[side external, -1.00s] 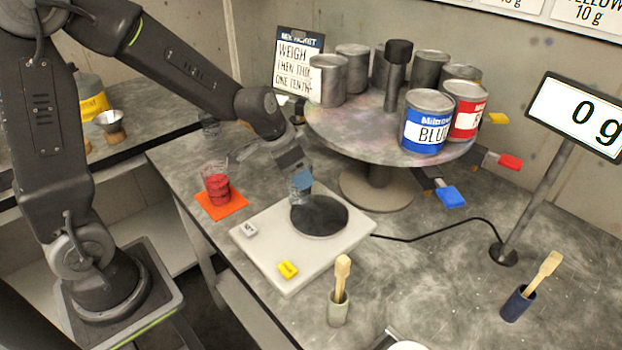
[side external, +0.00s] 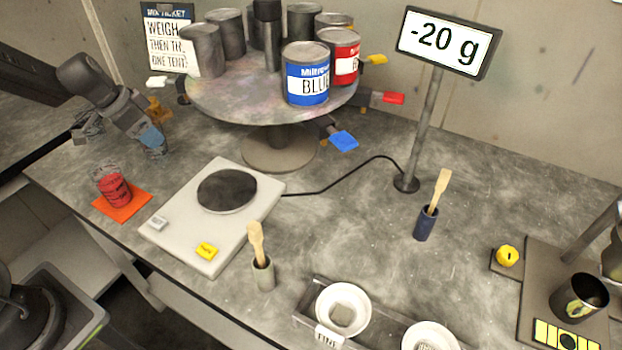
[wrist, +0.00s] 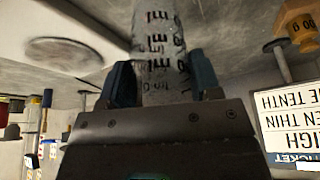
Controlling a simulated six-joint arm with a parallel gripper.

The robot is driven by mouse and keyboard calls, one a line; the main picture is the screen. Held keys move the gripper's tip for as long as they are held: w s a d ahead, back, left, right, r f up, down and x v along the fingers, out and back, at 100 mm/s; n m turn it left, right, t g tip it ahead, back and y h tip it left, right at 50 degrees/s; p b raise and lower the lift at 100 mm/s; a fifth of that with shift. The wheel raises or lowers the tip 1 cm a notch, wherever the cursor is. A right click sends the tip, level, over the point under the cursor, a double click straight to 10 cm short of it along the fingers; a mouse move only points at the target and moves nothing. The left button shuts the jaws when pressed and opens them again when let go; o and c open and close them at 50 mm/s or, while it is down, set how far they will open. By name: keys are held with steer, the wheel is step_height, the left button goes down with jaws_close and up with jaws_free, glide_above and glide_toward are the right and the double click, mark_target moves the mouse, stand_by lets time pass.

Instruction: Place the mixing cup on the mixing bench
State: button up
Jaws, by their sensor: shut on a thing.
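My gripper (side external: 150,137) is at the back left of the grey mixing bench (side external: 350,235), left of the turntable. It is shut on a clear mixing cup (side external: 157,151), which sits at or just over the bench; I cannot tell if it touches. In the wrist view, the clear cup with black graduation marks (wrist: 158,45) is between the blue fingertips of my gripper (wrist: 160,82). It looks empty. The scale (side external: 165,225) has a bare dark round plate (side external: 227,190), and its display (side external: 446,41) reads -20 g.
A cup of red liquid (side external: 114,188) stands on an orange mat (side external: 135,203) in front of my gripper. The turntable (side external: 225,100) with several cans is close on the right. A ticket sign (side external: 168,40) stands behind. Stick holders (side external: 263,275) are further forward.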

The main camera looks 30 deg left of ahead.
steer(key=s+a+r, duration=0.2)
steer(key=s+a, duration=0.2)
steer(key=a, duration=0.3)
steer(key=s+a+r, duration=0.2)
steer(key=s+a, duration=0.3)
steer(key=a, duration=0.2)
steer(key=shift+m, duration=0.4)
steer(key=shift+w+a+f, duration=0.1)
steer(key=shift+f, duration=1.85)
steer(key=shift+w+f, duration=0.1)
steer(key=shift+f, duration=1.85)
steer(key=shift+f, duration=0.1)
steer(key=o, duration=0.9)
